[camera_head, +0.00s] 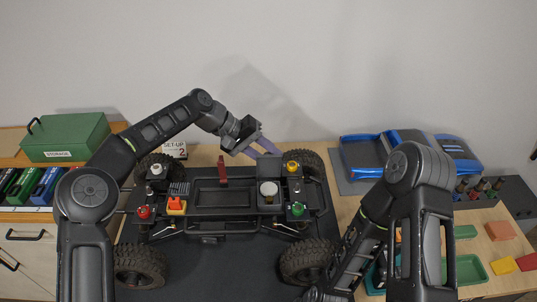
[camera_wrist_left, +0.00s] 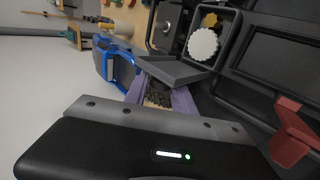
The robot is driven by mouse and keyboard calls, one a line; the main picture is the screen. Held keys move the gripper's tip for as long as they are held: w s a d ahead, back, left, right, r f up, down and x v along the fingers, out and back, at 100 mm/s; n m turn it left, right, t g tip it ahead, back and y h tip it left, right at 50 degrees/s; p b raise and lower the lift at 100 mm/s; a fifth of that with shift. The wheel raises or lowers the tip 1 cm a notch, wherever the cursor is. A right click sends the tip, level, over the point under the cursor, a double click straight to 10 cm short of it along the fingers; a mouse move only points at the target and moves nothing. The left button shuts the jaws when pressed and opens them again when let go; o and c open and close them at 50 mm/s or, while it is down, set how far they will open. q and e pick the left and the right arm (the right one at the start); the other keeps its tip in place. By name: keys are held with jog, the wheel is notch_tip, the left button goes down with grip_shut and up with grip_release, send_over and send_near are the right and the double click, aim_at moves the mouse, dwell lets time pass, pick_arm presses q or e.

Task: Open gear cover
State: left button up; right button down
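The gear cover (camera_head: 268,168) is a grey lid on the right part of the black crawler chassis (camera_head: 209,212). In the left wrist view the cover (camera_wrist_left: 172,71) stands tilted up at the edge of an open gear box (camera_wrist_left: 227,45), where a white gear (camera_wrist_left: 203,44) and a yellow gear (camera_wrist_left: 210,20) show. The white gear also shows in the head view (camera_head: 268,188). My left gripper (camera_head: 266,146) is behind the cover, its purple fingers (camera_wrist_left: 183,101) apart with a tyre visible between them. The fingertips are close to the cover; I cannot tell whether they touch. My right gripper is out of view.
A red upright part (camera_head: 222,172) stands left of the cover. Knobs in white, red, yellow and green sit on the chassis corners. A blue and grey car body (camera_head: 410,150) lies at the right. A green storage box (camera_head: 65,137) is at the left.

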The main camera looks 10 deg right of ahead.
pick_arm(q)
jog(key=o, duration=0.3)
jog(key=shift+a+r, duration=0.3)
jog(key=shift+a, duration=0.05)
jog(key=b+v, duration=0.2)
jog(key=v, duration=0.5)
dwell(0.3)
